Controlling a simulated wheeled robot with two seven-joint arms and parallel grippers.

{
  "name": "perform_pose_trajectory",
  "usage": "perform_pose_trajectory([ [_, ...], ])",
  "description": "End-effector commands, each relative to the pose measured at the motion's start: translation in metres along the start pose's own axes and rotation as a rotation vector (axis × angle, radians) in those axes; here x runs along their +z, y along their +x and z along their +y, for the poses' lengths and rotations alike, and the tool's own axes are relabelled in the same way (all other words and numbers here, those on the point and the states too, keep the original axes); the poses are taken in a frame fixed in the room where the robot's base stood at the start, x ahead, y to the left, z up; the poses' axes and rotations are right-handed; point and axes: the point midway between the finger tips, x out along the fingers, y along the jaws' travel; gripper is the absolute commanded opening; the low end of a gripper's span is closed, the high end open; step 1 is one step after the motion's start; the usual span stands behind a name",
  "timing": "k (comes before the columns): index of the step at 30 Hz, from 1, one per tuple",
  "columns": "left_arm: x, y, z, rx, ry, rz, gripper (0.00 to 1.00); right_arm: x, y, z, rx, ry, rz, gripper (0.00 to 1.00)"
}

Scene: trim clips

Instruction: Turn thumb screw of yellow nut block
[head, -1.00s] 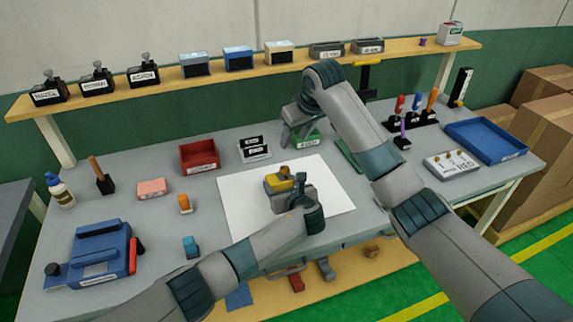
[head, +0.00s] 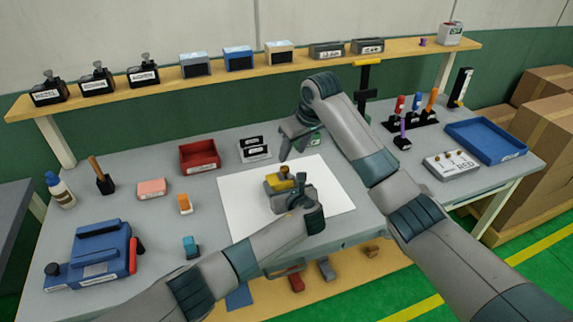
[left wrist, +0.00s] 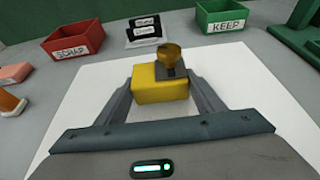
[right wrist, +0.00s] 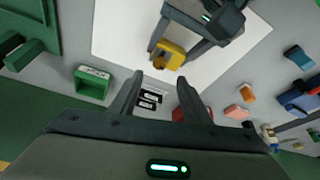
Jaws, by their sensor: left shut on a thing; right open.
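The yellow nut block (head: 277,184) sits over the white sheet (head: 330,195) in the middle of the bench. A brass thumb screw (left wrist: 170,54) stands on its dark top part in the left wrist view. My left gripper (left wrist: 161,88) is shut on the block, one finger on each side. The block and thumb screw also show in the right wrist view, as the yellow block (right wrist: 172,55) and the screw (right wrist: 159,62). My right gripper (right wrist: 156,85) is open and empty, above and behind the block. In the head view its fingers (head: 290,145) are apart from the block.
A red SCRAP bin (left wrist: 75,38) and a green KEEP bin (left wrist: 222,14) stand behind the sheet, with a black-labelled holder (left wrist: 143,30) between them. A blue tray (head: 485,140) is at the right. A blue device (head: 95,255) is at the left.

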Motion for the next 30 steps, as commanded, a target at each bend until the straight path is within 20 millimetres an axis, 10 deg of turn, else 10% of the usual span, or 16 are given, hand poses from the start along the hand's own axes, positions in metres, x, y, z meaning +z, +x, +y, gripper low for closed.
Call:
perform_pose_trajectory([
  [15,0.0,0.0,0.0,0.0,0.0,0.0,0.35,0.0,0.076,0.001,0.001,0.002,-0.001,0.43],
  [30,0.0,0.0,0.0,0.0,0.0,0.0,0.35,0.0,0.086,0.001,0.001,0.001,0.001,0.34],
])
